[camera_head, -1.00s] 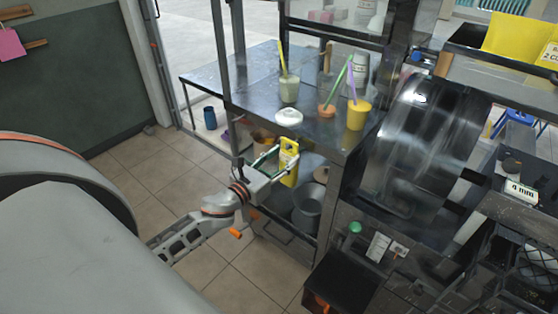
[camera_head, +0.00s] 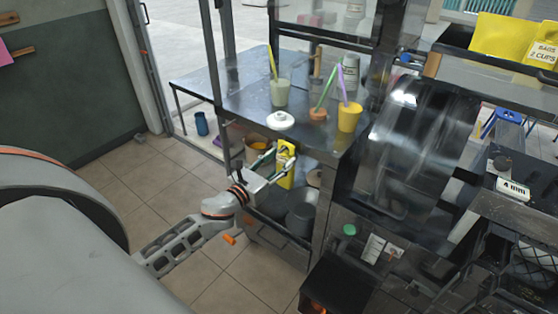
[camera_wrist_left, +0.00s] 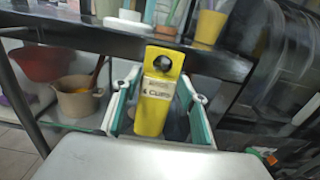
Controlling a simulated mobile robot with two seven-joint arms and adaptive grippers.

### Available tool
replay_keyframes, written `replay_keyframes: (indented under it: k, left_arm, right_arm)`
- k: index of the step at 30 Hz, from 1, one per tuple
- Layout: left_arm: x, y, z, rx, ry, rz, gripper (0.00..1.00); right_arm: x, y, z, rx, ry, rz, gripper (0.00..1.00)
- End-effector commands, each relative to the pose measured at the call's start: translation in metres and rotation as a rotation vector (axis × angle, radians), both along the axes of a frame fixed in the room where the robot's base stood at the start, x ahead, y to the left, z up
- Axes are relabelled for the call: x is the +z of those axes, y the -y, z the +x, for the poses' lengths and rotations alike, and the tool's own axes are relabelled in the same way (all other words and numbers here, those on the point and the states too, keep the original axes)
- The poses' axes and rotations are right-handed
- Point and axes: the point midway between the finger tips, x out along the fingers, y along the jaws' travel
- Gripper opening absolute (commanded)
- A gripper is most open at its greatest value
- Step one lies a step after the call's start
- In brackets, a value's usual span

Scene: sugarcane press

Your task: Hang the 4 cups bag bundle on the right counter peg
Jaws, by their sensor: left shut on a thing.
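The yellow 4 cups bag bundle (camera_head: 287,163) is upright between the fingers of my left gripper (camera_head: 275,164), in front of the counter's (camera_head: 243,104) front edge. In the left wrist view the bundle (camera_wrist_left: 155,108) shows its label and a round hole near its top, with a dark round thing in the hole. I cannot tell whether that is a peg or only the dark background. My left gripper (camera_wrist_left: 157,112) is shut on the bundle. My right gripper is in no view.
Cups with straws, such as a yellow cup (camera_head: 349,117), and a white lid (camera_head: 280,121) stand on the counter. A shelf below holds pots (camera_wrist_left: 77,98). A large metal press (camera_head: 420,150) stands to the right. Tiled floor is clear at the left.

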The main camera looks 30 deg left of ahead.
Motion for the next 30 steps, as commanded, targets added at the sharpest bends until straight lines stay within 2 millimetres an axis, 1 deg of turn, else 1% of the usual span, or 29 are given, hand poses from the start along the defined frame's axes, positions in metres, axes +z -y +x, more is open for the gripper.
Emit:
replay_keyframes:
  k: [7, 8, 9, 10, 19, 22, 26, 30]
  left_arm:
    - [0.001, 0.0, 0.0, 0.0, 0.001, 0.001, 0.24]
    - [0.001, 0.0, 0.0, 0.0, 0.001, 0.001, 0.5]
    - [0.001, 0.0, 0.0, 0.0, 0.001, 0.0, 0.61]
    - [0.001, 0.0, 0.0, 0.0, 0.001, 0.001, 0.62]
    - [0.0, 0.0, 0.0, 0.0, -0.001, 0.0, 0.62]
    - [-0.001, 0.0, -0.004, 0.0, -0.001, 0.0, 0.62]
    - [-0.002, -0.001, -0.018, 0.0, -0.003, 0.0, 0.62]
    - [-0.002, -0.003, -0.043, 0.001, -0.004, 0.0, 0.62]
  right_arm:
    - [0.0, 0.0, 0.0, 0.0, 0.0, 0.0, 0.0]
    - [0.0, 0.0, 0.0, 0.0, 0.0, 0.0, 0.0]
    - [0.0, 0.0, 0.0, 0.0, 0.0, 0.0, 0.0]
    - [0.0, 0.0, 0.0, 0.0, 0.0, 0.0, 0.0]
    - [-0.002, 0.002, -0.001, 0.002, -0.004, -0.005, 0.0]
    - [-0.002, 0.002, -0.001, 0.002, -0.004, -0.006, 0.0]
    - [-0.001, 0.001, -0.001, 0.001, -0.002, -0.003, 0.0]
    - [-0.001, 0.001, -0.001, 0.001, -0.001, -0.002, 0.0]
